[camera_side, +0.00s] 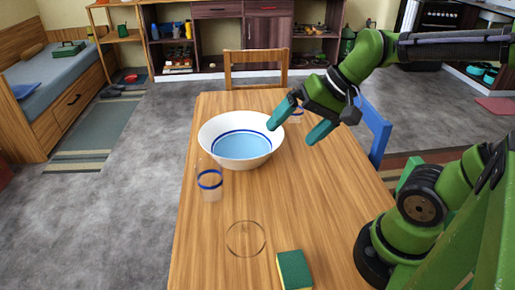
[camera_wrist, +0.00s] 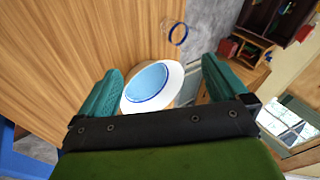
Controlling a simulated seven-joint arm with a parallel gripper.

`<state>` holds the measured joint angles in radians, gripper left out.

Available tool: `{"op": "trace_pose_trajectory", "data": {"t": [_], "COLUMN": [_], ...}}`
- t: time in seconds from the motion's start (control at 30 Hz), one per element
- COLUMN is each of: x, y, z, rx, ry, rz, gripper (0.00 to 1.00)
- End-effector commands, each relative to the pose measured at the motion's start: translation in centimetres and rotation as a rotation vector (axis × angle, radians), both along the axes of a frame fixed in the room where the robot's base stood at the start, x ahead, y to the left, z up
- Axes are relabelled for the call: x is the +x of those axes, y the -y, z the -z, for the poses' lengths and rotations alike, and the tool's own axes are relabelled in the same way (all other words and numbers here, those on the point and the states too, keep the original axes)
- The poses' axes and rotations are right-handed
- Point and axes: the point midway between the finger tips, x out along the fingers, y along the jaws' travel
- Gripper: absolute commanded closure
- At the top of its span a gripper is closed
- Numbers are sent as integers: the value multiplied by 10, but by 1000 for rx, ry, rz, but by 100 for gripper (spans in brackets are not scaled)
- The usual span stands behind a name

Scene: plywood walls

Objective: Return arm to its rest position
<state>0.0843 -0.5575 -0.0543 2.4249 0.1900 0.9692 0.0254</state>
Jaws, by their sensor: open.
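My gripper (camera_side: 296,131) hangs above the table, just right of the white bowl, with its two teal fingers spread and nothing between them. In the wrist view the open gripper (camera_wrist: 162,72) frames the bowl (camera_wrist: 167,86) beyond its fingers. The bowl (camera_side: 209,132) is wide, white outside and pale blue inside with a blue band. It stands on the wooden table (camera_side: 330,215). My upper arm reaches in from the right.
Another blue-banded item (camera_side: 298,113) is partly hidden behind my gripper. A clear round outline (camera_side: 246,239) and a green-yellow sponge (camera_side: 294,270) lie nearer. A wooden chair (camera_side: 255,57) and a blue chair (camera_side: 375,130) adjoin the table.

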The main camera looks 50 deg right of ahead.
Motion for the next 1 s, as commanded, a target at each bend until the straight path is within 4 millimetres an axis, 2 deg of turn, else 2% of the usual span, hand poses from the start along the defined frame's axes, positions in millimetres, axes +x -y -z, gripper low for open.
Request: {"op": "trace_pose_trajectory", "data": {"t": [0.1, 0.27, 1.0], "x": [-17, -25, -24], "y": [-4, -4, -4], "z": [-7, -10, -10], "rx": [-170, -271, -274], "ry": [107, 166, 167], "rz": [-128, -196, -196], "gripper": [0, 0, 0]}}
